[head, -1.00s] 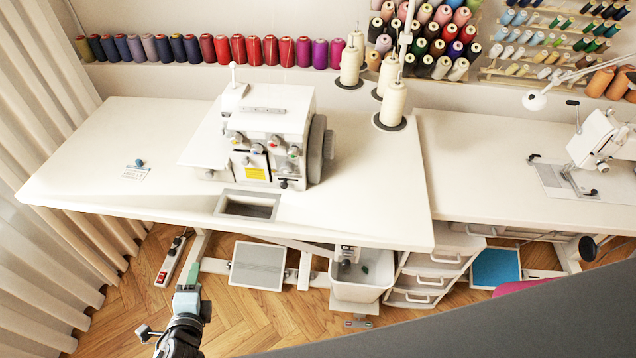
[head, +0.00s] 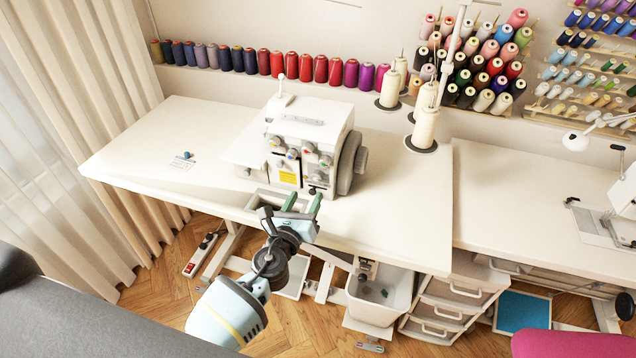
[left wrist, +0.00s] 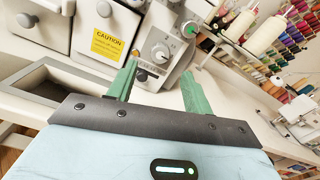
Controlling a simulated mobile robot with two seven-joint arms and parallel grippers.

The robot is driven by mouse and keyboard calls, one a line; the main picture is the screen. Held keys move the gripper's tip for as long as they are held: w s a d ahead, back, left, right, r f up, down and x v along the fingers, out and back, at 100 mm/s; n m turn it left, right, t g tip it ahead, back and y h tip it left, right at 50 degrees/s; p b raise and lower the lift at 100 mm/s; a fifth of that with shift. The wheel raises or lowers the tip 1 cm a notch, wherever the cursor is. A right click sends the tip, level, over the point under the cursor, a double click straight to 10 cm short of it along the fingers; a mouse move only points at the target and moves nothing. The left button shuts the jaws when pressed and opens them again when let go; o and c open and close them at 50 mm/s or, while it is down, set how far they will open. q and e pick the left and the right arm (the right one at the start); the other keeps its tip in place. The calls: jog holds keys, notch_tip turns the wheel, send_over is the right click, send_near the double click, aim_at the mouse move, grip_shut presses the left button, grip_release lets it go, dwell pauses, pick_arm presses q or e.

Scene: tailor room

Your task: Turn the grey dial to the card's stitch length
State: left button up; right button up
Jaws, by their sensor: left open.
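The white overlock machine (head: 305,135) stands on the table with several knobs on its front. In the left wrist view, a round grey dial (left wrist: 159,53) with small marks around it sits on the machine's lower right front. My left gripper (head: 302,203) is open and empty just in front of the machine's lower front. In the left wrist view its green fingers (left wrist: 158,76) point toward the dial, one on each side below it; I cannot tell whether they touch anything. A small card (head: 183,164) lies on the table at left under a blue object; its writing is too small to read.
The white table (head: 400,190) has a recessed tray (head: 262,203) by the machine's front. Thread cones (head: 426,128) stand behind right. A white bin (head: 378,300) and drawers (head: 445,310) are below. The tabletop right of the machine is clear.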

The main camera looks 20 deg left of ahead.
aim_at(315, 179)
pick_arm(q)
jog(key=w, duration=0.2)
jog(key=w+b, duration=0.1)
jog(key=w, duration=0.2)
jog(key=shift+w+d+f, duration=0.1)
jog(key=shift+w+f, duration=0.1)
jog(key=shift+w, duration=0.1)
jog(key=shift+w+r, duration=0.15)
jog(key=shift+w, duration=0.55)
pick_arm(e)
jog(key=shift+s+a+f+g, duration=0.2)
jog(key=shift+s+f+g, duration=0.1)
jog(key=shift+s+f, duration=0.5)
pick_arm(q)
jog(key=c, duration=1)
pick_arm(e)
jog(key=shift+d, duration=0.1)
